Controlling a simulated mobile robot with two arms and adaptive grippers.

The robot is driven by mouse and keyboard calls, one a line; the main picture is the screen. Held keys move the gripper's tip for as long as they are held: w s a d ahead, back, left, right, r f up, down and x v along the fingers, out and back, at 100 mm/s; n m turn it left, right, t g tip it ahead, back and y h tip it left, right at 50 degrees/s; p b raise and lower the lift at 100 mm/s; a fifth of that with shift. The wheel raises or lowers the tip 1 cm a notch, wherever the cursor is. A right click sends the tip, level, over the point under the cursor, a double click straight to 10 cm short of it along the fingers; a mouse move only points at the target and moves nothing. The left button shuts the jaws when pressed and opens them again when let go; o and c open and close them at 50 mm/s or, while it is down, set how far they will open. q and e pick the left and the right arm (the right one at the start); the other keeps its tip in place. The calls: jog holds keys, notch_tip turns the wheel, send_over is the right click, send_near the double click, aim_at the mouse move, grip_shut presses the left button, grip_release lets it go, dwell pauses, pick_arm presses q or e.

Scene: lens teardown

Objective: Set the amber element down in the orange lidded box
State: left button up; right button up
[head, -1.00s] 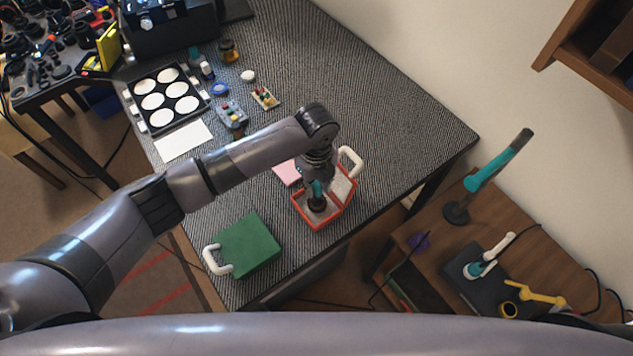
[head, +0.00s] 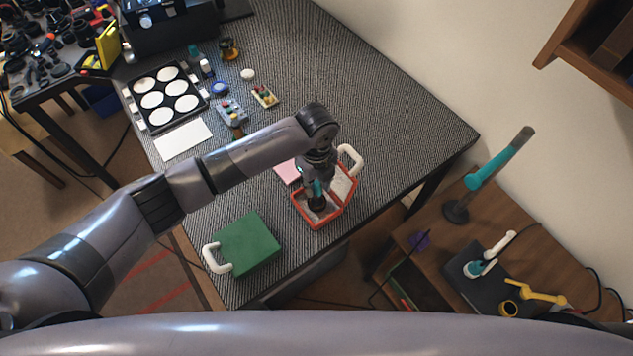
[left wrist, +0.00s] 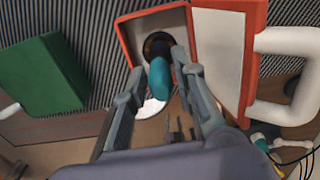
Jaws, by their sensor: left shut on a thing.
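The orange box (head: 336,215) stands open near the table's front right edge; its lid (head: 344,184) with a white handle is folded back. The left wrist view shows its orange rim (left wrist: 125,42) and pale lid (left wrist: 220,50). My left gripper (head: 317,196) is over the box opening. It is shut on a teal tool (left wrist: 160,78) with a dark round end (left wrist: 157,45), which points down into the box. I cannot make out the amber element; it may be hidden under the dark end. Whether that end touches the box floor is unclear. My right gripper is out of view.
A green case (head: 247,245) with a white handle lies left of the box. A pink pad (head: 287,172) lies beside the box. A black tray with white discs (head: 168,97), a white sheet (head: 183,138) and small parts lie further back. The table's right side is clear.

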pick_arm(q)
jog(key=shift+f, duration=0.4)
dwell(0.3)
jog(key=shift+s+f, duration=0.15)
jog(key=shift+f, duration=0.05)
dwell(2.0)
jog(key=shift+r+p, duration=0.1)
jog(key=shift+p, duration=0.2)
jog(key=shift+r+p, duration=0.75)
jog(key=shift+r, duration=0.05)
jog(key=shift+r+p, duration=4.05)
jog(key=shift+r, duration=0.2)
